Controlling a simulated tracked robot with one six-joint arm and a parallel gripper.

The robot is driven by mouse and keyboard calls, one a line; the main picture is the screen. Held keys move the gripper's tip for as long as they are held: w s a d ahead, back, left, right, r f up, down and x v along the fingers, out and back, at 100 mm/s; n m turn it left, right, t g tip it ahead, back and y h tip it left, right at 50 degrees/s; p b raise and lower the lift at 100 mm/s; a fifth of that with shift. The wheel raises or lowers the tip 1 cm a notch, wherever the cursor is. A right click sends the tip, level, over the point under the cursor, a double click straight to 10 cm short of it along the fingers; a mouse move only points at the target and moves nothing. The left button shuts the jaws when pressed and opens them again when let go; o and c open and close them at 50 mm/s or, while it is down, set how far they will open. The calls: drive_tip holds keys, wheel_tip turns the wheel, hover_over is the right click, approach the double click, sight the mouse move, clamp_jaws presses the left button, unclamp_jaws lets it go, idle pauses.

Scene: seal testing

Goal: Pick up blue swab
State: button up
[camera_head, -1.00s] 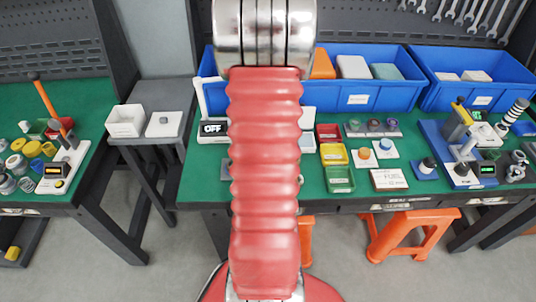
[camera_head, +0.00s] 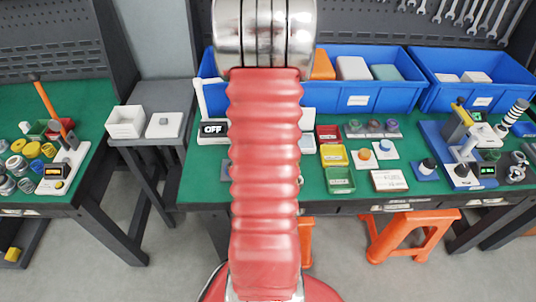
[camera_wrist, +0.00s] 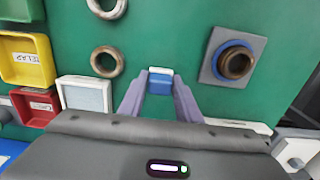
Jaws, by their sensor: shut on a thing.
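In the wrist view, my gripper (camera_wrist: 160,97) has its two grey-purple fingers closed around a small blue swab (camera_wrist: 160,87) with a white edge on top. The swab sits between the fingertips, over the green table top. Whether it still touches the table cannot be told. In the head view, my red-sleeved arm hides the gripper and the swab.
In the wrist view, a yellow tray (camera_wrist: 25,78) and a red tray (camera_wrist: 36,121) lie left. Two metal rings (camera_wrist: 107,62) lie behind-left, and a grey block with a round socket (camera_wrist: 229,86) is right. Blue bins (camera_head: 392,103) line the table's back in the head view.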

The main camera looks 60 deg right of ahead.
wheel_tip(320, 180, up, 10)
idle(0.6)
idle(0.4)
